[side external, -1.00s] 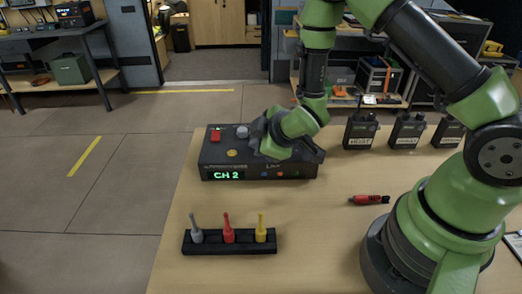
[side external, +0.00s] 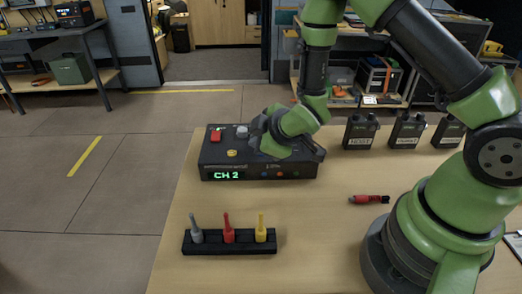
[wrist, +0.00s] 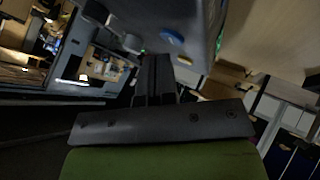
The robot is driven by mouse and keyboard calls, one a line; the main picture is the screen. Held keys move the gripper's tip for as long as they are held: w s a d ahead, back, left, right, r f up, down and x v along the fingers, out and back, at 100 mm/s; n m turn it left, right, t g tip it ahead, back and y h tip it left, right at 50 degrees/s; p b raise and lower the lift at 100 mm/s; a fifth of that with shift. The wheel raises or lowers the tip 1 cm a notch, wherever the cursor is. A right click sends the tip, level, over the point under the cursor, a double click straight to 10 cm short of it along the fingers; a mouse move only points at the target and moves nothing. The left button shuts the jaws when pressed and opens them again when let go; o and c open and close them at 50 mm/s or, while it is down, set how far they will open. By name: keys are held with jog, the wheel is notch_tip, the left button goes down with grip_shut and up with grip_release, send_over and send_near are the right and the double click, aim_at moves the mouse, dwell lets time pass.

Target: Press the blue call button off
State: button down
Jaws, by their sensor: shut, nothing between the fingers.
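A dark console (side external: 212,160) with a green "CH 2" display stands on the table in the side external view. The blue button (wrist: 172,37) shows in the wrist view as a round blue disc on the console's grey surface (wrist: 203,18). A small blue spot also shows on the front of the console (side external: 265,175); I cannot tell if it is the same control. My gripper (wrist: 157,62) is shut and empty, with its fingertips close to the blue button. I cannot tell whether they touch it. In the side external view the fingertips are hidden by my wrist.
The console top also has a red switch (side external: 216,135), a yellow knob (side external: 232,153) and a grey knob (side external: 242,132). A black rack (side external: 230,247) with grey, red and yellow pegs stands in front. Several radios (side external: 361,131) stand behind right. A red-and-black tool (side external: 369,199) lies right of the console.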

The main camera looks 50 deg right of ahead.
jog(key=shift+r, duration=0.25)
jog(key=shift+r, duration=3)
